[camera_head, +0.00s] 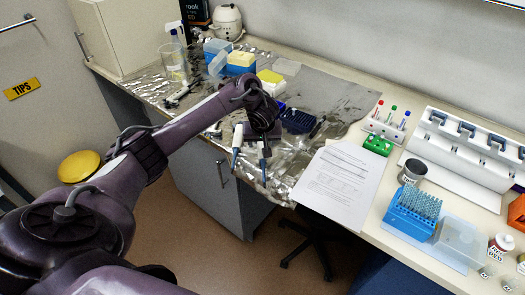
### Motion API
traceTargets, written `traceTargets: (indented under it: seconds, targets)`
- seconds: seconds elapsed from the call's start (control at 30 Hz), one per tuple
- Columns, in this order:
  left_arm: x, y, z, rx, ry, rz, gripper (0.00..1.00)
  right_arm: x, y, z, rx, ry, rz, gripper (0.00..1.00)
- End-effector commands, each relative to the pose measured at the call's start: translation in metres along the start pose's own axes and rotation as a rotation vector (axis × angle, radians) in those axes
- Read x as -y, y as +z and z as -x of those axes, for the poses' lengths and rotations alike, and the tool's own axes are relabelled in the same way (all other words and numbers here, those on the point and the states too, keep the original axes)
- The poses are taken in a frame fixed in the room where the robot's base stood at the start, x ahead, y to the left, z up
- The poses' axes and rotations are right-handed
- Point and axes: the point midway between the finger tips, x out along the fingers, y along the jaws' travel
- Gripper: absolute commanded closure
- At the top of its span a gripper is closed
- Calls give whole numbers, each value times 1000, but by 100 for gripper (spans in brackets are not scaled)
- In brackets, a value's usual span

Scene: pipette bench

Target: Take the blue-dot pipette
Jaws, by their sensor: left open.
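My left gripper (249,158) is open over the foil-covered part of the bench, near its front edge. Its two fingers point down, apart, with nothing visible between them. No blue dot can be made out on any pipette. A small white stand (383,130) to the right of the paper sheet's top holds slim upright items with red, green and blue tops; the blue-topped item (406,116) is the rightmost. I cannot tell whether it is a pipette. The left gripper is well to the left of this stand. My right gripper is not in view.
Behind my left gripper lie a dark blue rack (297,121) and coloured tip boxes (241,61). A paper sheet (340,180) lies right of it. Further right are a blue tip rack (413,212), a dark tin (411,172) and a long white hooked rack (460,150).

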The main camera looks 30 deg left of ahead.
Motion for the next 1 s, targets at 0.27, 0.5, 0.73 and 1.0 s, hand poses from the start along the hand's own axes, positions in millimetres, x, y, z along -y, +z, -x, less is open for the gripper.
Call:
traceTargets:
  seconds: [0.27, 0.5, 0.73, 1.0]
  targets:
    - [-2, 2, -37, -1, 0, 1, 46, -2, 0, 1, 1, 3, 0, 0]
    - [-2, 2, -39, -2, 1, -2, 46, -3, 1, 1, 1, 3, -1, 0]
    - [-2, 2, -39, -1, 1, -1, 46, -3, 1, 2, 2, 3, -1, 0]
    - [-3, 3, -41, -1, 2, -1, 58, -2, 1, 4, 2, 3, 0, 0]
